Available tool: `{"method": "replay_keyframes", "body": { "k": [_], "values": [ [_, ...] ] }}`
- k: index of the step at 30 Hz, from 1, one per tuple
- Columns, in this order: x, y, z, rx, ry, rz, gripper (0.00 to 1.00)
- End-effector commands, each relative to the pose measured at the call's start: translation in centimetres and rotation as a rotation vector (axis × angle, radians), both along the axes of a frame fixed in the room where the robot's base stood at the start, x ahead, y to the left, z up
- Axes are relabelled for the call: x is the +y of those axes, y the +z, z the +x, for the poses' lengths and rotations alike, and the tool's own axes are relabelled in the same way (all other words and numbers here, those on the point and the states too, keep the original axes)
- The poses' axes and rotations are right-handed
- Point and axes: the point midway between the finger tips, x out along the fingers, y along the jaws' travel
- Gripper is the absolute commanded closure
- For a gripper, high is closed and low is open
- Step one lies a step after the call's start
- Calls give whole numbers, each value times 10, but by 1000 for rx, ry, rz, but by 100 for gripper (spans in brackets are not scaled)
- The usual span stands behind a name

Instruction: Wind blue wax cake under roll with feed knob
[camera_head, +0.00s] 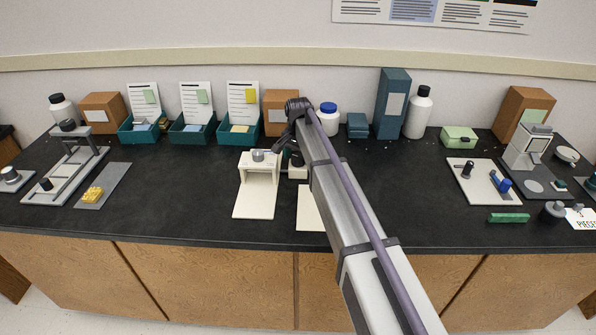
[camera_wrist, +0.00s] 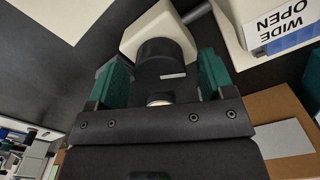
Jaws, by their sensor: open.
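My gripper (camera_wrist: 158,66) is open, its two green finger pads on either side of a dark round knob (camera_wrist: 172,46) in the wrist view. The knob sits on a cream block. I cannot tell whether the pads touch it. In the head view my arm reaches to a cream bench device (camera_head: 259,170) and a smaller cream block (camera_head: 297,173) beside it; the arm hides much of this spot. I cannot make out a roll there, or a blue wax cake under it.
A "WIDE OPEN" label (camera_wrist: 284,22) is close by in the wrist view. Green bins (camera_head: 188,134) and a cardboard box (camera_head: 277,102) stand behind. A white plate (camera_head: 478,194) with a blue piece (camera_head: 502,184) lies right. A yellow piece (camera_head: 93,194) lies left. Dark bench lies clear between.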

Motion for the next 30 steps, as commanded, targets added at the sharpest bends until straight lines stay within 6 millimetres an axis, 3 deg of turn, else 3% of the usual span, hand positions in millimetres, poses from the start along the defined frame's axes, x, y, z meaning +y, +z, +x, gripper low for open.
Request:
{"method": "replay_keyframes", "body": {
  "k": [1, 9, 24, 30],
  "values": [
    [0, -10, 0, 0, 0, 0, 25],
    [0, -8, 0, 0, 1, 0, 25],
    [0, -8, 0, -1, 1, 1, 73],
    [0, -8, 0, -1, 9, 1, 74]
  ]
}}
